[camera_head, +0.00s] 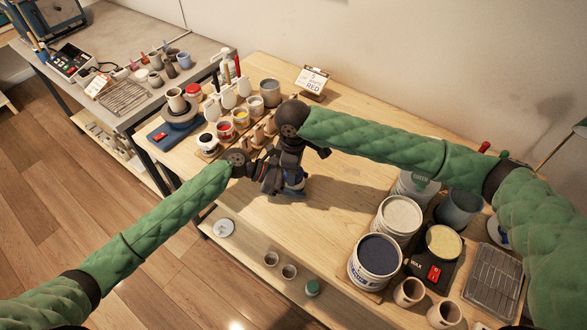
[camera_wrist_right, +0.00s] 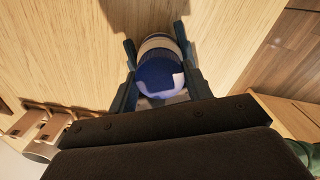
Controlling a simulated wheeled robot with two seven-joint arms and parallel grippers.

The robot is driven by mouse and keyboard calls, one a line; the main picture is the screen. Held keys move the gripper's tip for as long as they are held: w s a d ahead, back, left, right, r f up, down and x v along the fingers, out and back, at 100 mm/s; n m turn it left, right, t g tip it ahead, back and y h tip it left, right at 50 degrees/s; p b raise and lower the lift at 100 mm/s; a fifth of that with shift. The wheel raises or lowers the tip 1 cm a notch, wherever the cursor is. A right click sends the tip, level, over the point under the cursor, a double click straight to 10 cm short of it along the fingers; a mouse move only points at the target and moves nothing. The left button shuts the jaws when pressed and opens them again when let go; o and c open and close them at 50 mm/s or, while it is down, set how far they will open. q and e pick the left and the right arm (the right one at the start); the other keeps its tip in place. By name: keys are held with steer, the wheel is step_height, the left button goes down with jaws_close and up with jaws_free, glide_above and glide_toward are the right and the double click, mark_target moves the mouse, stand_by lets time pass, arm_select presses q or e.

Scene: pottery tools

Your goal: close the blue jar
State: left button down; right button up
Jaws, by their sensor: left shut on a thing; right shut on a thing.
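The blue jar (camera_head: 294,184) is between my two grippers over the middle of the wooden table, mostly hidden by them in the head view. In the right wrist view a rounded blue surface (camera_wrist_right: 157,72) with a pale patch and a pale band at its far end sits between dark fingers. My right gripper (camera_head: 290,165) comes down from above, shut on the jar or its lid; I cannot tell which. My left gripper (camera_head: 268,180) reaches in from the left, low beside it, also shut on part of the jar. Whether lid and jar touch is hidden.
Several paint jars, including a white-lidded one (camera_head: 207,143), stand left of my grippers near a small wheel (camera_head: 178,116). A sign (camera_head: 312,80) stands behind. Large buckets (camera_head: 376,257) and a wire rack (camera_head: 494,277) fill the right. The table between is clear.

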steer(key=shift+m, duration=1.2)
steer(key=o, duration=1.1)
steer(key=shift+r, duration=0.15)
steer(key=shift+r, duration=2.1)
steer(key=shift+c, duration=0.4)
